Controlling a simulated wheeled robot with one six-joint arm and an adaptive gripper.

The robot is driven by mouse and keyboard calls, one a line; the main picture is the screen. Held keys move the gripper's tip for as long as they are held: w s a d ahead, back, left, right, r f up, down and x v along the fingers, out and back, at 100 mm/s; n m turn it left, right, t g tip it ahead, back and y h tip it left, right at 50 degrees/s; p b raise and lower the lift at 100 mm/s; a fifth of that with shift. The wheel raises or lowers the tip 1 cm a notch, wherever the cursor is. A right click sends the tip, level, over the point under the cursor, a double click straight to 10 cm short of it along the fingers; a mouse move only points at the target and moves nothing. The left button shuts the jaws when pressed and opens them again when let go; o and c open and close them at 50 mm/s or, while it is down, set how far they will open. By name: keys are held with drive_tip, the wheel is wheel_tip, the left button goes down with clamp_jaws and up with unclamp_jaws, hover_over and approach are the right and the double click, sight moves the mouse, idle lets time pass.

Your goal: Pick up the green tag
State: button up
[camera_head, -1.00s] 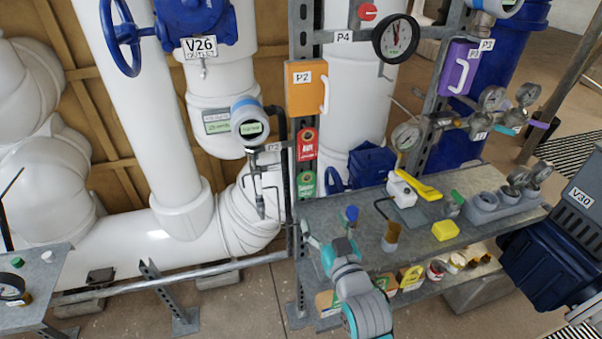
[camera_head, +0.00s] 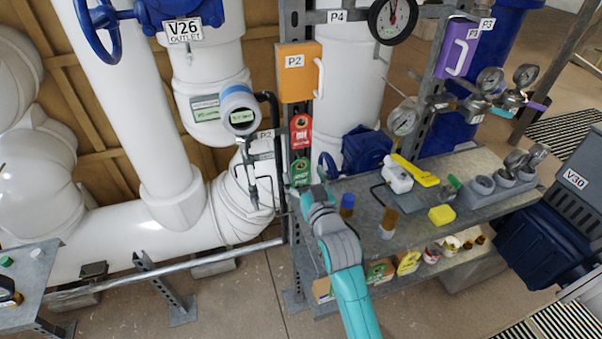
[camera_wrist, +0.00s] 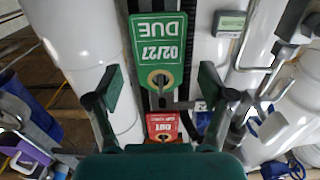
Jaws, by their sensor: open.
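The green tag (camera_head: 300,172) hangs on the metal post below a red tag (camera_head: 301,131) in the head view. In the wrist view the green tag (camera_wrist: 158,50) is upside down and reads "02/27 DUE", with a hole at its lower end there. My gripper (camera_wrist: 154,88) is open, with one finger on each side of the green tag's line and a gap to both. In the head view my gripper (camera_head: 312,190) is by the tag's lower part, partly covering it. I cannot tell the exact distance to the tag. The red tag also shows in the wrist view (camera_wrist: 162,126).
An orange P2 box (camera_head: 297,85) is above the tags. A transmitter (camera_head: 240,112) with thin tubing is close on the left. White pipes (camera_head: 135,110) stand behind.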

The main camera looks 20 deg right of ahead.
drive_tip(key=shift+w, duration=1.35)
drive_tip(key=shift+c, duration=0.2)
drive_tip(key=c, duration=0.8)
drive_tip(key=shift+r, duration=0.2)
drive_tip(key=s, duration=1.8)
drive_tip(key=shift+r, duration=0.1)
